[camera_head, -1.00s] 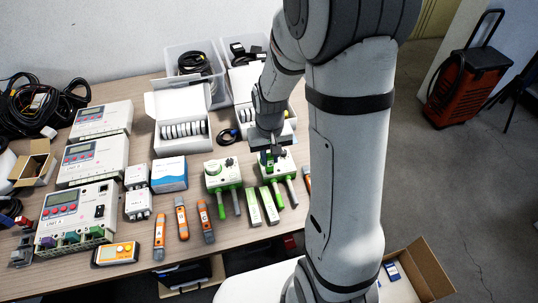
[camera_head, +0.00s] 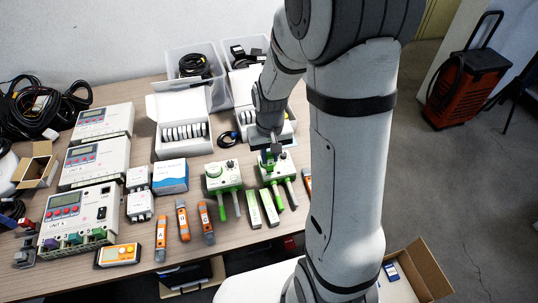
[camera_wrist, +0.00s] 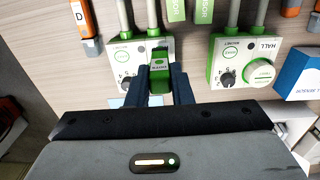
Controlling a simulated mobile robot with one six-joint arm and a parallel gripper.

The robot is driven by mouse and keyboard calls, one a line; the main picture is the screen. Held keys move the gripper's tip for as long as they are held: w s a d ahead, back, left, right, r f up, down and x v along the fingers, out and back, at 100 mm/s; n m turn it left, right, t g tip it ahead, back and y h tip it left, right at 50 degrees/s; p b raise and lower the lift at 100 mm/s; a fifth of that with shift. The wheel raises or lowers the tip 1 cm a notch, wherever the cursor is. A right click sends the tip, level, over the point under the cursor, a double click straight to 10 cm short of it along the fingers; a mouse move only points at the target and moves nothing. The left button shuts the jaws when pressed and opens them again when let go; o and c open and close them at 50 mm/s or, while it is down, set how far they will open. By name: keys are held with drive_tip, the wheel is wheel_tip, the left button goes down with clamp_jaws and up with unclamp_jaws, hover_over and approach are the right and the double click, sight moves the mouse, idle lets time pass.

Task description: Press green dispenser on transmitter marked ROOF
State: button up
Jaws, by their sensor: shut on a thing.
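My gripper (camera_wrist: 160,80) is shut on a small green dispenser (camera_wrist: 159,60) with a white label too small to read. The dispenser is at a white and green transmitter (camera_wrist: 119,46), in front of its face; I cannot tell whether they touch. This transmitter's name label is not readable, as my fingers and the dispenser cover part of its face. In the head view it is the right one of two transmitters (camera_head: 278,172), under my gripper (camera_head: 270,150). The other transmitter (camera_wrist: 237,50), marked HALL, has a green-ringed white knob; it stands left in the head view (camera_head: 222,176).
Two green-and-white sensors (camera_head: 254,210) lie before the transmitters. Orange handheld testers (camera_head: 183,221) lie further left. A blue and white box (camera_head: 170,176) and a white box of discs (camera_head: 183,130) stand behind. Control units (camera_head: 75,215) fill the left side.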

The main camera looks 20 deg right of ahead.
drive_tip(key=shift+r+p, duration=2.05)
drive_tip(key=shift+r, duration=1.05)
drive_tip(key=shift+f, duration=0.1)
